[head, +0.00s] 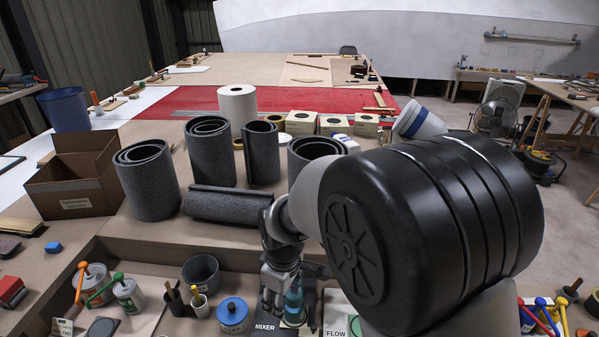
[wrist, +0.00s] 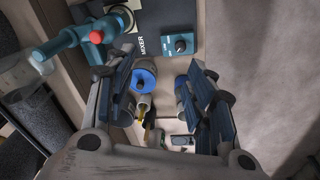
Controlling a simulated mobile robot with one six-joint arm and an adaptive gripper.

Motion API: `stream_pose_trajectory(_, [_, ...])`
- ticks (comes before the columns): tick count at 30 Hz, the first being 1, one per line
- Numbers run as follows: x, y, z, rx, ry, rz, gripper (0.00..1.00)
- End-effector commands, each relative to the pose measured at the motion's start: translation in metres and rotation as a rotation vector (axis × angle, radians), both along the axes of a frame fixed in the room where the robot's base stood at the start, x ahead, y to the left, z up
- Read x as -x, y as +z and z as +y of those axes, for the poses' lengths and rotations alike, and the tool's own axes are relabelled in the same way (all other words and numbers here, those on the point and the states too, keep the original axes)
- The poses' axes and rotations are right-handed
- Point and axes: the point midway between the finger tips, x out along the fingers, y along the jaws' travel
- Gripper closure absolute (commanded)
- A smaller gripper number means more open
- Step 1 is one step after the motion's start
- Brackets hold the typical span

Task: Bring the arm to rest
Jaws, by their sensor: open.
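My arm comes in from the right of the head view, its large black joint hiding much of the right middle of the bench. My gripper (head: 271,296) points down over the front of the bench, close to the dark mixer plate (head: 268,330). In the wrist view my gripper (wrist: 163,92) has its two fingers apart, with nothing held between them. Whether the fingers touch anything cannot be told.
Grey foam rolls (head: 148,180) stand behind my gripper, beside an open cardboard box (head: 76,178). A blue-lidded tub (head: 233,314), a grey cup (head: 201,272) and orange- and green-handled pump cans (head: 128,296) stand left of it. The red sheet behind is mostly clear.

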Motion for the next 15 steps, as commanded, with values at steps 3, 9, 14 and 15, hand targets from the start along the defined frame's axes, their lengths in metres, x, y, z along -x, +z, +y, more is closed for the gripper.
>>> stream_pose_trajectory(3, [0.018,0.058,-0.040,-0.034,-0.179,-0.044,0.51])
stream_pose_trajectory(9, [0.068,0.125,-0.099,-0.093,-0.469,-0.105,0.51])
stream_pose_trajectory(14, [0.119,0.157,-0.138,-0.144,-0.701,-0.154,0.51])
stream_pose_trajectory(15, [0.132,0.162,-0.146,-0.157,-0.755,-0.167,0.51])
